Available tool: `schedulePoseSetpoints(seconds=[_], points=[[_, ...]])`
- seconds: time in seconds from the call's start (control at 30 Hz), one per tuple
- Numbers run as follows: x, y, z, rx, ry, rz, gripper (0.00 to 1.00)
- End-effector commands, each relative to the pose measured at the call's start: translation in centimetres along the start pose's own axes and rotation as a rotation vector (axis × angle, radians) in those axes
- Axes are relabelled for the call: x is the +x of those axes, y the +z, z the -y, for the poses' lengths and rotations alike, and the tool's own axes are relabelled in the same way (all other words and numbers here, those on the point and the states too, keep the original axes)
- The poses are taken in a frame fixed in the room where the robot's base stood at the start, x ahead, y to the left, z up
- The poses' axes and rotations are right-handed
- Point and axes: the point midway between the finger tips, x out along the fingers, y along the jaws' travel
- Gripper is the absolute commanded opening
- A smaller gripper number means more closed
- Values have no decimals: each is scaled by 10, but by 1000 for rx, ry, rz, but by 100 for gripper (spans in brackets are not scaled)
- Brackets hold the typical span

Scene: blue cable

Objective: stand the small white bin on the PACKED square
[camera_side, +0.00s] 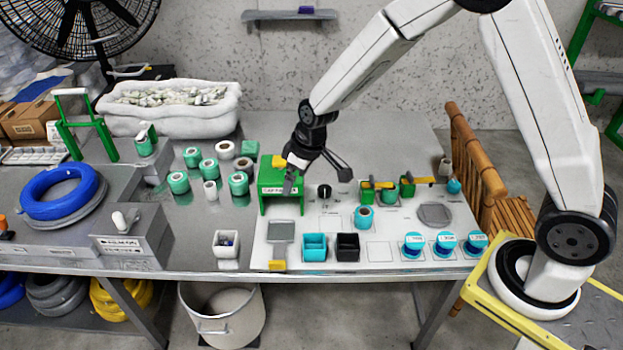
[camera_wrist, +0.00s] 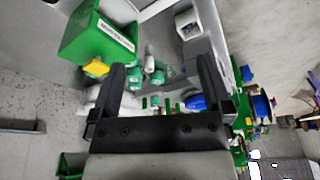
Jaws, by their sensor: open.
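The small white bin (camera_side: 227,243) stands upright on the grey table, just left of the white board, with something small and dark blue inside. It also shows in the wrist view (camera_wrist: 188,24) near the top. My gripper (camera_side: 317,177) is open and empty, in the air beside the green dispenser, above and to the right of the bin. In the wrist view its two dark fingers (camera_wrist: 162,68) are spread apart. An empty outlined square (camera_side: 379,252) lies on the board right of the black bin; I cannot read whether it is the PACKED square.
A teal bin (camera_side: 315,247) and a black bin (camera_side: 347,247) stand on the board's front. The green dispenser (camera_side: 281,190) stands at its back left. A grey flat tool (camera_side: 280,232) lies between the white and teal bins. Teal spools (camera_side: 445,243) line the front right.

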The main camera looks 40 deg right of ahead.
Motion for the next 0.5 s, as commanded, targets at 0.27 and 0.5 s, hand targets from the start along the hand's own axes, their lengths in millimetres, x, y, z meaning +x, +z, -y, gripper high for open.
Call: schedulePoseSetpoints(seconds=[0.27, 0.5], points=[[58, -48, 10, -122, -40, -23, 100], [110, -78, 24, -229, -73, -48, 100]])
